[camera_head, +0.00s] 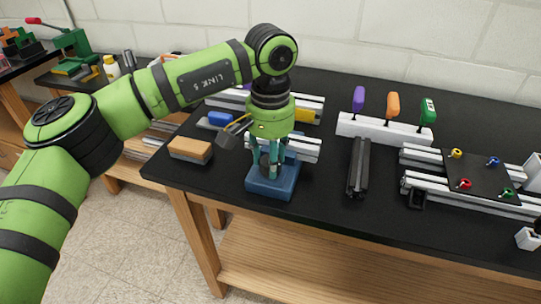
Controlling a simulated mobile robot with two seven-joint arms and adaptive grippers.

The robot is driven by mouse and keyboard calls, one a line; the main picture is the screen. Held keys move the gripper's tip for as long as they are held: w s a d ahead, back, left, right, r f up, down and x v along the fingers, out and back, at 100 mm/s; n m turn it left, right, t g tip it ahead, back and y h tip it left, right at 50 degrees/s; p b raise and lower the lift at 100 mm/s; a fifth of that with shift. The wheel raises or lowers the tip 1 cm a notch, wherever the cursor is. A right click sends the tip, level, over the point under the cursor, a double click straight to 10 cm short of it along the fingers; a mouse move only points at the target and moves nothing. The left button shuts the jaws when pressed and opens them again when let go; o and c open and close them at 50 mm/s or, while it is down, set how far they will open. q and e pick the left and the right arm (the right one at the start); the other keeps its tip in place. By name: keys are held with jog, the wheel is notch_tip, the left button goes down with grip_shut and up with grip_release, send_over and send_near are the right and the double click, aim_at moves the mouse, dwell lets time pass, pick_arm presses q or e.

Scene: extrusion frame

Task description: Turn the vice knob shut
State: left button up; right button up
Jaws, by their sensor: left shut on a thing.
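The vice (272,187) is a blue block near the front edge of the black table, left of centre, with light metal extrusion just behind it. My left gripper (267,165) points down over the vice from above. Its teal fingers are closed around a dark knob (265,159) on top of the vice. The fingers and the gripper body partly hide the knob and the vice's upper part, so I cannot tell how far the jaws are closed. My right gripper is not in view.
A wooden block with a dark underside (191,149) lies left of the vice. A dark extrusion bar (358,166) lies to the right. Behind it, a white rack (360,130) holds purple, orange and green-handled tools. A frame with coloured knobs (480,172) lies farther right.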

pick_arm(q)
jog(key=o, duration=1.1)
jog(key=shift+o, duration=0.2)
notch_tip(320, 180, up, 12)
